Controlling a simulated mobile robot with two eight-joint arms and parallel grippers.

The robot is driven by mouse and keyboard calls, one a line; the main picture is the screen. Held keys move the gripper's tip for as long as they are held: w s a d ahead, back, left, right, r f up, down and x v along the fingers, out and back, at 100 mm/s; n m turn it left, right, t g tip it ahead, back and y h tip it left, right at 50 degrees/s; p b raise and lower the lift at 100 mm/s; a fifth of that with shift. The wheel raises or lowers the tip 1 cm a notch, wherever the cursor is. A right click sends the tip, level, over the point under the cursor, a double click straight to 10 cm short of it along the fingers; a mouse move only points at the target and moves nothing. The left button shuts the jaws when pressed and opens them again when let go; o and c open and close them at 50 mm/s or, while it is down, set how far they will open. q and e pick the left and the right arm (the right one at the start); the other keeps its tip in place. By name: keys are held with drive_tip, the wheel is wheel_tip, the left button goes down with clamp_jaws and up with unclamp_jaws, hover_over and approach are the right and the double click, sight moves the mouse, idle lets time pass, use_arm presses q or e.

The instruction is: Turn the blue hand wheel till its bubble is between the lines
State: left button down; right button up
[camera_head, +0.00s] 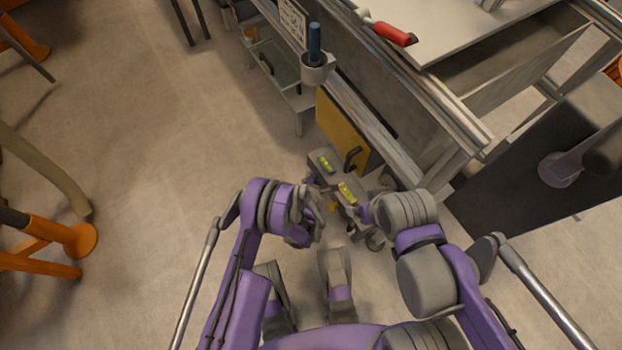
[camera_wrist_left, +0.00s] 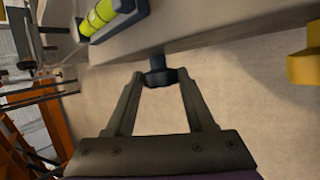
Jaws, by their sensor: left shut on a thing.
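A small grey stand (camera_head: 350,180) carries two yellow-green bubble vials, one at the far left (camera_head: 326,164) and one nearer (camera_head: 347,193). One vial (camera_wrist_left: 108,16) also shows at the top left of the left wrist view. The bubble's place between the lines is too small to tell. My left gripper (camera_wrist_left: 158,82) is shut on a dark knob-like piece, seemingly the blue hand wheel (camera_wrist_left: 158,70), below the grey plate; its blue is hard to make out. A yellow part (camera_wrist_left: 304,66) is at the right, apart from my fingers. My right gripper (camera_head: 374,236) is near the stand's right side, its fingers unclear.
A yellow panel (camera_head: 338,130) with a black handle stands behind the stand, against a long metal bench frame (camera_head: 400,140). A blue-handled tool (camera_head: 314,42) stands in a grey holder. Open floor (camera_head: 150,150) lies left; an orange-footed frame (camera_head: 45,245) stands there.

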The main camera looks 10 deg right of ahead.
use_arm(q)
drive_tip(key=shift+s+f+t, duration=0.1)
drive_tip(key=shift+t, duration=0.3)
use_arm(e)
drive_tip(key=shift+r, duration=0.15)
use_arm(q)
drive_tip(key=shift+c, duration=1.4)
unclamp_jaws()
use_arm(e)
drive_tip(key=shift+s, duration=0.15)
